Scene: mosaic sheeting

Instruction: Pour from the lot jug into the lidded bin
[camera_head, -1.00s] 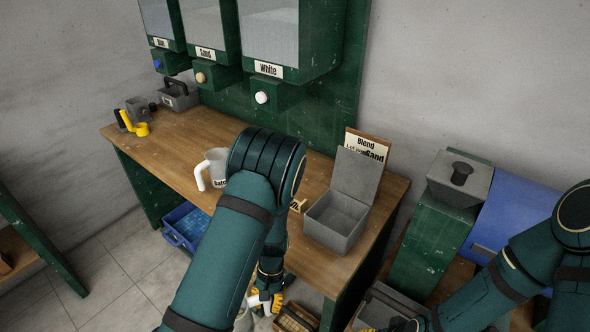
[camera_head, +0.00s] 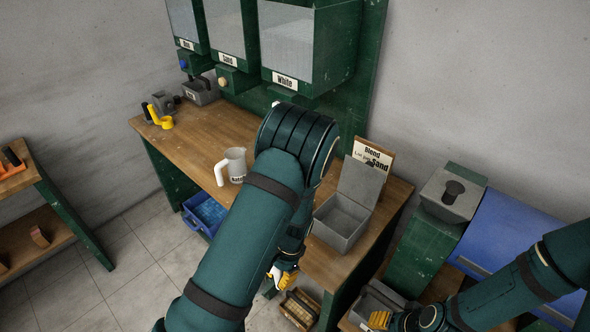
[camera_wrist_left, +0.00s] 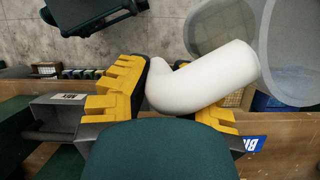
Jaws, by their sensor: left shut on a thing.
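My left gripper (camera_head: 284,273) is at the front of the workbench, partly hidden by my arm. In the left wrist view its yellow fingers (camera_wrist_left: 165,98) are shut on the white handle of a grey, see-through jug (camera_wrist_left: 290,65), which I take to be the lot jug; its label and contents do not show. The lidded bin (camera_head: 331,236), a grey open-topped box with its lid (camera_head: 361,186) raised, stands at the bench's right end, beyond my left gripper. My right gripper (camera_head: 381,319) is low at the right, too small to read.
Another grey jug with a white handle and a label reading Batch (camera_head: 236,164) stands mid-bench (camera_head: 195,125). A Blend card (camera_head: 372,153) stands behind the bin. Dispensers (camera_head: 300,45) hang above the bench. A blue crate (camera_head: 205,215) is below; a green stand (camera_head: 420,258) is at right.

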